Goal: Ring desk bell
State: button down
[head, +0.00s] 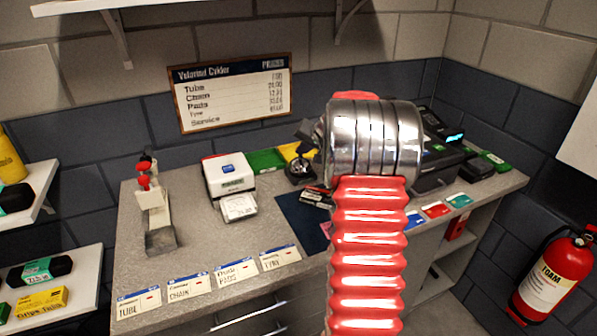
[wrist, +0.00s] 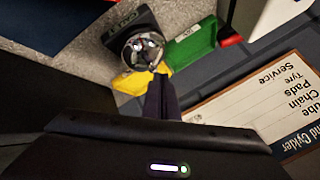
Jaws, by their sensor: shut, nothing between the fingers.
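The desk bell (wrist: 143,46) has a shiny silver dome on a black base with a pale label. In the head view the bell (head: 299,171) stands toward the back of the grey counter, just left of my arm. My gripper (wrist: 161,71) is shut and empty, its dark fingers pointing toward the bell. The fingertips overlap the dome's near edge in the wrist view; I cannot tell whether they touch it. My arm hides much of the gripper in the head view.
A yellow tray (wrist: 130,83) and a green tray (wrist: 190,46) lie beside the bell. A white printer (head: 229,177) stands left of it on the counter (head: 190,253). A price board (head: 231,92) is on the wall behind. Price cards line the front edge.

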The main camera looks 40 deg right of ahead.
jog(key=shift+r, duration=0.9)
notch_tip(320, 180, up, 6)
dwell(0.8)
dwell(0.8)
